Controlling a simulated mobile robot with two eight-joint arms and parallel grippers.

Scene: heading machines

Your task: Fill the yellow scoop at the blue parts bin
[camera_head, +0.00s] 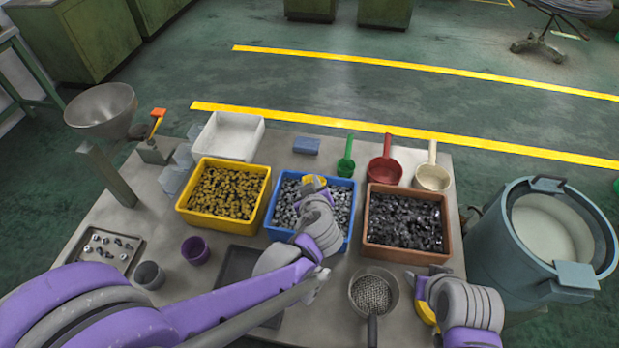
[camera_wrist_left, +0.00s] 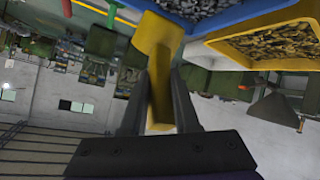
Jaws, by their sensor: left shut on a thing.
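The blue parts bin (camera_head: 350,218) stands mid-table, filled with small grey metal parts. My left gripper (camera_head: 312,188) is over the bin, its arm crossing the front wall. It is shut on the yellow scoop (camera_head: 320,180), of which only a small part shows in the head view. In the left wrist view the scoop's yellow handle (camera_wrist_left: 158,75) is between the fingers, and the blue bin's rim (camera_wrist_left: 235,14) is close by.
A yellow bin (camera_head: 215,222) of brass-coloured parts stands left, an orange-brown bin (camera_head: 400,252) of dark parts right. Green (camera_head: 346,168), red (camera_head: 385,172) and cream (camera_head: 432,178) scoops lie behind. A pan (camera_head: 360,275) of small grey pieces sits in front. A large blue-grey drum (camera_head: 490,255) stands right.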

